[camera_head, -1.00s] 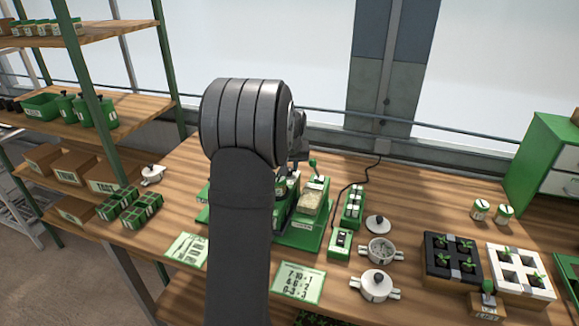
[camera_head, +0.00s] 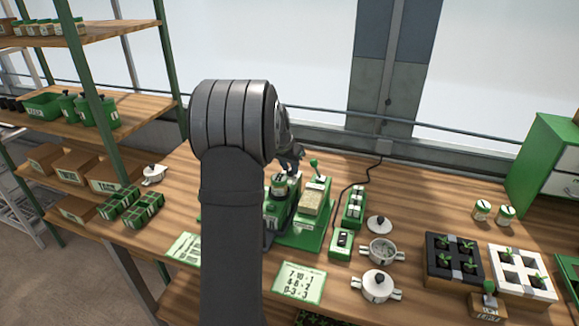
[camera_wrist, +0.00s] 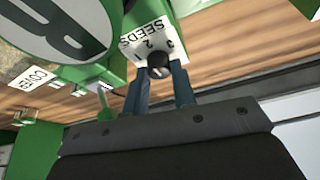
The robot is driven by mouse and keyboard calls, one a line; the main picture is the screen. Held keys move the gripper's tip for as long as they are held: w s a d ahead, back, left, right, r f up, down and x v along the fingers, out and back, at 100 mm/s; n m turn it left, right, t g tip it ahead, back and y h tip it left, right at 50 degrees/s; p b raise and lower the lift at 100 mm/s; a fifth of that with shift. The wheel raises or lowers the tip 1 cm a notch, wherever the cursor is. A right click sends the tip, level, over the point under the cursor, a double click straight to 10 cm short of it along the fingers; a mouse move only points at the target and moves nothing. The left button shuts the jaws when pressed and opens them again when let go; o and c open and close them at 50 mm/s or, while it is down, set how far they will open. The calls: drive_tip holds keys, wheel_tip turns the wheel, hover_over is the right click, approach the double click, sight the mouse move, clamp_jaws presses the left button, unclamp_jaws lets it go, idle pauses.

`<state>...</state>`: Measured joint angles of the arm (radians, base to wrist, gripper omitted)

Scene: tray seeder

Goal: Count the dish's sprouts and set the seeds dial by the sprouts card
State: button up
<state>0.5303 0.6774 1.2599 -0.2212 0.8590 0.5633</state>
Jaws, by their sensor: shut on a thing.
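In the wrist view the seeds dial is a black knob (camera_wrist: 158,62) on a white plate (camera_wrist: 152,38) marked SEEDS with small digits. My gripper (camera_wrist: 161,82) is shut on this knob, one finger at each side. The knob's setting is too small to read surely. In the head view my gripper (camera_head: 291,165) is at the back of the green seeder (camera_head: 310,235), partly hidden by my arm. The sprouts card (camera_head: 299,284) lies at the front and reads 7-10 = 1, 4-6 = 2, 0-3 = 3. The open white dish (camera_head: 381,251) holds small sprouts, too small to count.
A lidded white pot (camera_head: 376,286) stands in front of the dish and a loose lid (camera_head: 379,224) lies behind it. A green switch box (camera_head: 341,244) is beside the seeder. Black (camera_head: 437,271) and white (camera_head: 546,288) planters stand right. Another card (camera_head: 184,248) lies left.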

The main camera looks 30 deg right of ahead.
idle(0.3)
drive_tip(key=o, duration=1)
drive_tip(key=shift+r, duration=0.1)
drive_tip(key=v, duration=1.7)
drive_tip(key=shift+r, duration=0.2)
drive_tip(key=x, duration=1.7)
drive_tip(key=shift+f, duration=0.3)
